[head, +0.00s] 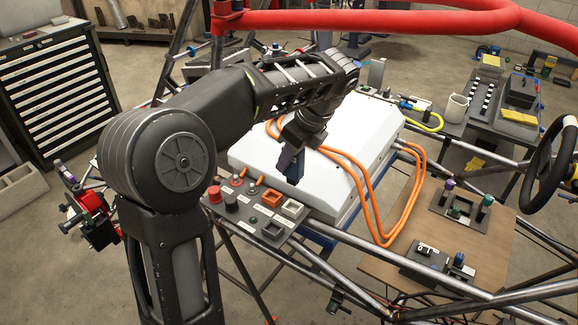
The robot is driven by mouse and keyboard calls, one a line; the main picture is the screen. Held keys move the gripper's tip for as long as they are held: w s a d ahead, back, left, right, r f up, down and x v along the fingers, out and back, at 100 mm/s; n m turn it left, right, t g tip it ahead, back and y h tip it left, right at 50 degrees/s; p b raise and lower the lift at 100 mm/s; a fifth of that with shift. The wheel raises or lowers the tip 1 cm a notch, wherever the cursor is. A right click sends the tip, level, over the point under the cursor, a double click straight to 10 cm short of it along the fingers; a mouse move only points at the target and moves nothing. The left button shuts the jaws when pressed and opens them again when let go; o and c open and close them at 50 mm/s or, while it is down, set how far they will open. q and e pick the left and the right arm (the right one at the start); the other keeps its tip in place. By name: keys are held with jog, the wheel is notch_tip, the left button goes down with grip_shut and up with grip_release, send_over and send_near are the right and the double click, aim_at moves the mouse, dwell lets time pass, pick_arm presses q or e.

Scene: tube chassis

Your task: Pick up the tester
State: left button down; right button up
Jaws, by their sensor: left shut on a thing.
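My left gripper (291,160) hangs from the arm that reaches across the picture, above the near edge of the white battery case and close to the control panel. It is shut on a small dark blue thing (295,174), which looks like the tester. Most of that thing is hidden by the fingers, and I cannot tell whether it is clear of the surface below. My right gripper is not in view.
The white case (345,150) carries loose orange cables (372,205). The control panel (262,212) has buttons and sockets. Frame tubes, a steering wheel (552,165) and a red bar (400,18) surround it. A wooden board (420,260) holds dark fixtures at right.

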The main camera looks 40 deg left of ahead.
pick_arm(q)
jog(key=shift+a, duration=0.1)
dwell(0.5)
jog(key=a+f+p, duration=0.3)
jog(key=a+p, duration=0.1)
jog(key=a, duration=0.2)
jog(key=shift+a, duration=0.2)
jog(key=shift+f, duration=0.1)
notch_tip(320, 180, down, 6)
jog(key=b, duration=0.5)
